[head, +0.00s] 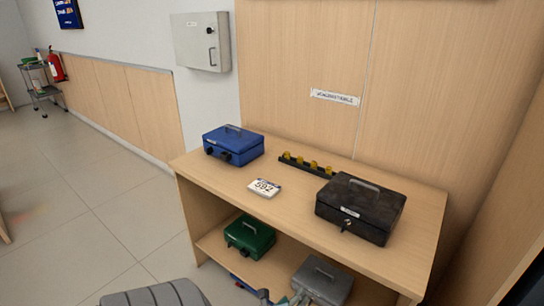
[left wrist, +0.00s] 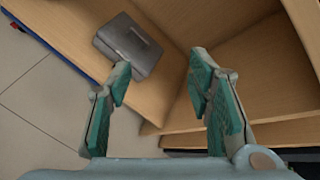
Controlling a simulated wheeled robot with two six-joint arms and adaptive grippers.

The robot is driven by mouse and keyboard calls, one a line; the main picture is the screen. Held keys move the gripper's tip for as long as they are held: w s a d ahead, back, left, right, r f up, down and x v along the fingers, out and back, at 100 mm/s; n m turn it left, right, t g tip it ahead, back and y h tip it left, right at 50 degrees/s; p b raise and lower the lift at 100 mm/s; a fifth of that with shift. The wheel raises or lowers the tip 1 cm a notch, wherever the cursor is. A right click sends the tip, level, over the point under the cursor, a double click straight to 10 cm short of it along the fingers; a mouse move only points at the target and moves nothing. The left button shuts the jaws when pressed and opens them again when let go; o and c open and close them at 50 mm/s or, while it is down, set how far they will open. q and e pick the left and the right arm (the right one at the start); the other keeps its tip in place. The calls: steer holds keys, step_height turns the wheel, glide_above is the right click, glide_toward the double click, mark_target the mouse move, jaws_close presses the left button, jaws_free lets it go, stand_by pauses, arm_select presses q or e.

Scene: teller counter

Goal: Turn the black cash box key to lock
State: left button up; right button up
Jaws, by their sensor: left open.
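The black cash box (head: 372,203) sits shut on the counter top at the right, its handle folded on the lid. Its key (head: 346,225) shows small and dark at the lock on the front face; its turn angle is too small to tell. My left gripper (head: 283,298) is at the bottom edge of the head view, partly cut off, low in front of the counter and apart from the black box. In the left wrist view its two teal-padded fingers (left wrist: 160,82) are spread with nothing between them. The black box does not show there. My right gripper is not in view.
A blue cash box (head: 233,147), a 592 number card (head: 264,188) and a dark strip with yellow pieces (head: 307,165) share the counter top. A green box (head: 250,237) and a grey box (head: 322,281) sit on the lower shelf; the grey one shows in the left wrist view (left wrist: 130,47).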

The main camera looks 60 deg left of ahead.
arm_select(q)
steer(key=s+d+f+n+g+h+p, duration=0.1)
steer(key=s+d+f+n+g, duration=0.1)
steer(key=s+f+n, duration=0.5)
step_height(320, 180, down, 3)
steer(key=shift+s+r+g, duration=0.15)
steer(key=shift+s+g, duration=0.45)
steer(key=shift+g, duration=0.3)
